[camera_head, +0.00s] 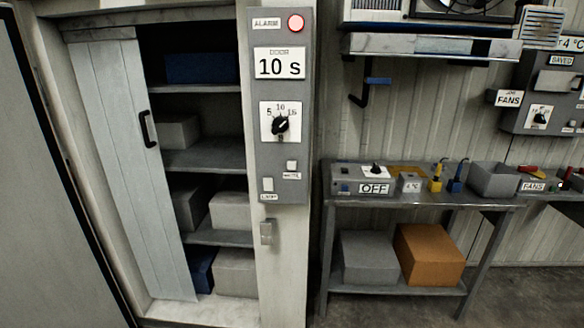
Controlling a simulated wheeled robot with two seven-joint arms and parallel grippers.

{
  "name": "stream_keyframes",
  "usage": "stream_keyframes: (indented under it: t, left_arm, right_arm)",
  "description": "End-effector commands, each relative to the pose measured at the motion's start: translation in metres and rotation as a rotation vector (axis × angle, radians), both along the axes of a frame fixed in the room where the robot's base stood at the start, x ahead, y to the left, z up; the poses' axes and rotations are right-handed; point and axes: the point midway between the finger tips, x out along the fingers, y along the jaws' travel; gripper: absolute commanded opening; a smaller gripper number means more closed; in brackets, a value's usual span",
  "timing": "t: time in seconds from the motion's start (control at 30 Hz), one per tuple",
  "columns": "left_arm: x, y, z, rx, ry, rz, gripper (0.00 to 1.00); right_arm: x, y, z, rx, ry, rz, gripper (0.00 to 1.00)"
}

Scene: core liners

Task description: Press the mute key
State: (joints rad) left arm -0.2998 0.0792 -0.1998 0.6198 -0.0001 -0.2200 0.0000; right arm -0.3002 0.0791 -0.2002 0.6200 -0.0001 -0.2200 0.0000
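The mute key (292,165) is a small pale square key low on the right side of a grey control panel (261,145). The small label (291,176) under it is blurred but seems to read MUTE. A similar pale key (268,184) sits lower left, with a label that seems to read LAMP. Neither of my grippers is in view, and nothing covers the mute key.
A door display (280,63) reads 10 s, above a black dial (280,125). Left of the panel, a cabinet with a partly open pale door (130,160) holds several boxes. At right stands a metal bench (420,200) with an OFF switch box (362,180). The space before the panel looks clear.

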Motion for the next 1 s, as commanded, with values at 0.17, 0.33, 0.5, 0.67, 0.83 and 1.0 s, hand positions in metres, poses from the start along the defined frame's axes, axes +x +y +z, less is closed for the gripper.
stream_keyframes:
  t: [0.17, 0.33, 0.5, 0.67, 0.83, 1.0]
  left_arm:
    - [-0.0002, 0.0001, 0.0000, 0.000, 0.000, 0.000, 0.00]
    - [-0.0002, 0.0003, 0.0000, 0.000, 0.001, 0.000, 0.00]
    - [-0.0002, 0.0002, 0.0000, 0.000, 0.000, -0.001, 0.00]
    - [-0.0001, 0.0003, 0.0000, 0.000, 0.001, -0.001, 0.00]
    - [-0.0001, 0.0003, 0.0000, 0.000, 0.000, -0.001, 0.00]
    - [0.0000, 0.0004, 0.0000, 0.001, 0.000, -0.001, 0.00]
  right_arm:
    - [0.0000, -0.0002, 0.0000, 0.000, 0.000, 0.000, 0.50]
    - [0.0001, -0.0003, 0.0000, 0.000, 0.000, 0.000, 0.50]
    - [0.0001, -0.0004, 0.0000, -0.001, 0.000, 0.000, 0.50]
    - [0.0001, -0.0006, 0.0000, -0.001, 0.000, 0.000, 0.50]
    - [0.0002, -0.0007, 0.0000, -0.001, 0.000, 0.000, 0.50]
    - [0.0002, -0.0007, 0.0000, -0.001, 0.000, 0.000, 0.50]
